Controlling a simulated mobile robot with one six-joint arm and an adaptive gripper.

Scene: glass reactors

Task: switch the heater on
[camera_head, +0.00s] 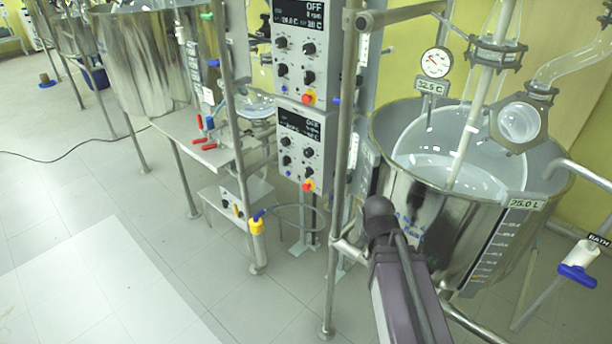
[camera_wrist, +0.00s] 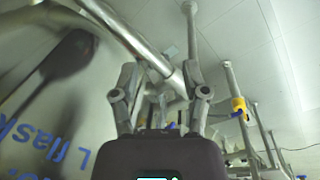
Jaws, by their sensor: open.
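Two grey control boxes hang on the frame in the head view. The upper box (camera_head: 297,75) has a dark display reading OFF, several black knobs and a red button on a yellow base (camera_head: 308,97). The lower box (camera_head: 296,150) has a similar display, too small to read surely, black knobs and a red button (camera_head: 308,185). Which one is the heater's control, I cannot tell. My gripper (camera_wrist: 160,80) is open in the wrist view, with nothing between its fingers, close to a metal bar and the vessel wall.
A steel bath vessel (camera_head: 440,205) with glassware stands right of my arm. Upright metal posts (camera_head: 335,180) flank the control boxes. A small box (camera_head: 231,205) with knobs sits on a low shelf. Open floor (camera_head: 100,270) lies at left.

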